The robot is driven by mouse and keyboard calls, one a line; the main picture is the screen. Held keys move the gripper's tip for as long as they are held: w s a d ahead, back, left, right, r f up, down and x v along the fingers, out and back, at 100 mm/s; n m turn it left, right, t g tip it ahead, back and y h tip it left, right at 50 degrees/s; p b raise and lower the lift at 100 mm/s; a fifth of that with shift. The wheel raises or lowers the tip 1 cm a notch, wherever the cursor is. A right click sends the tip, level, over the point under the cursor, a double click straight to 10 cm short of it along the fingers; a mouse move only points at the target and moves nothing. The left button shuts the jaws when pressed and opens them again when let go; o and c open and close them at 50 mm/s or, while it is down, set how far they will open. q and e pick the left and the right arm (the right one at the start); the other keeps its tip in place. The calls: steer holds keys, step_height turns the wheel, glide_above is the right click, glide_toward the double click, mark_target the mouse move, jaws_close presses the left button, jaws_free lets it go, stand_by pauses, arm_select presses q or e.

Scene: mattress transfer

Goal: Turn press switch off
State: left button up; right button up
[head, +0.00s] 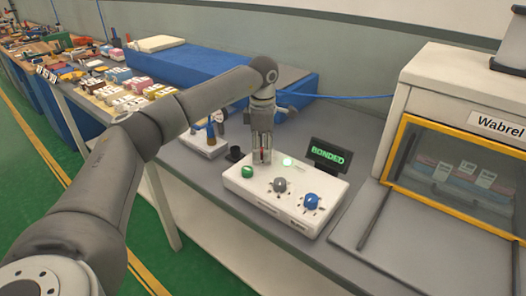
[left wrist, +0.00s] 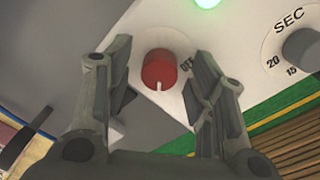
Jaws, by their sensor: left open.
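A white control box (head: 258,190) sits on the grey bench in the head view. A round red switch (left wrist: 158,70) is on its panel, with a white mark pointing down and a partly hidden "OFF" label beside it. My left gripper (head: 262,156) points down at the back left part of the box. Its fingers are open, one on each side of the red switch in the left wrist view; I cannot tell whether they touch it. A green indicator light (head: 287,162) glows on the box, and a display (head: 328,155) reads "BONDED". My right gripper is out of view.
The box also bears a green knob (head: 247,171), a grey dial (head: 280,185) and a blue knob (head: 311,201). A white machine with a yellow-framed window (head: 462,168) stands at right. A blue mattress-like block (head: 205,70) lies behind my arm.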

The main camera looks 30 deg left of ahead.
arm_select(q)
steer(key=shift+c, duration=0.3)
steer(key=c, duration=1)
steer(key=shift+r+n, duration=0.1)
steer(key=shift+n, duration=0.2)
steer(key=n+p, duration=0.2)
steer(key=shift+r+n, duration=0.1)
steer(key=shift+n, duration=0.2)
steer(key=n+p, duration=0.3)
steer(key=n, duration=0.2)
steer(key=n+p, duration=0.1)
steer(key=n, duration=0.4)
steer(key=shift+p, duration=0.4)
steer(key=n+p, duration=0.1)
steer(key=n, duration=0.3)
steer(key=shift+w+n+g+p, duration=0.1)
steer(key=shift+n+g+p, duration=0.2)
